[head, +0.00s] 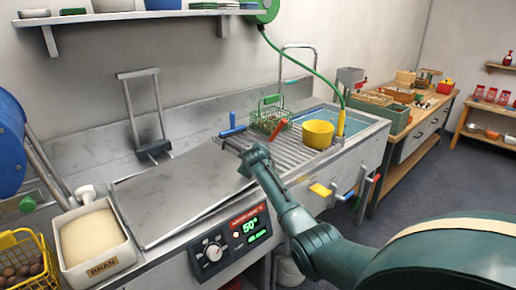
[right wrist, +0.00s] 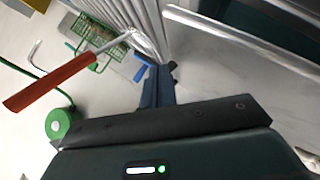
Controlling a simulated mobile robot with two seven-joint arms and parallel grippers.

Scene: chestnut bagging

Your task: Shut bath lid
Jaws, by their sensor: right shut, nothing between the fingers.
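The bath lid (head: 180,193) is a flat grey steel panel lying over the bath, left of the slatted drainer in the head view. It looks nearly level, and I cannot tell whether its front edge is fully seated on the rim. Its bare surface also shows at the right of the right wrist view (right wrist: 225,75). My right gripper (head: 257,157) is shut and empty by the lid's right end. Its dark fingers show in the right wrist view (right wrist: 158,86), and I cannot tell whether they touch the lid. My left gripper is out of view.
A red-handled tool (right wrist: 50,82), green wire basket (head: 269,117) and yellow bowl (head: 318,134) are on or near the drainer. A control panel (head: 233,240) is on the bath front. The bran tub (head: 93,239) and a yellow basket of chestnuts (head: 24,262) stand left.

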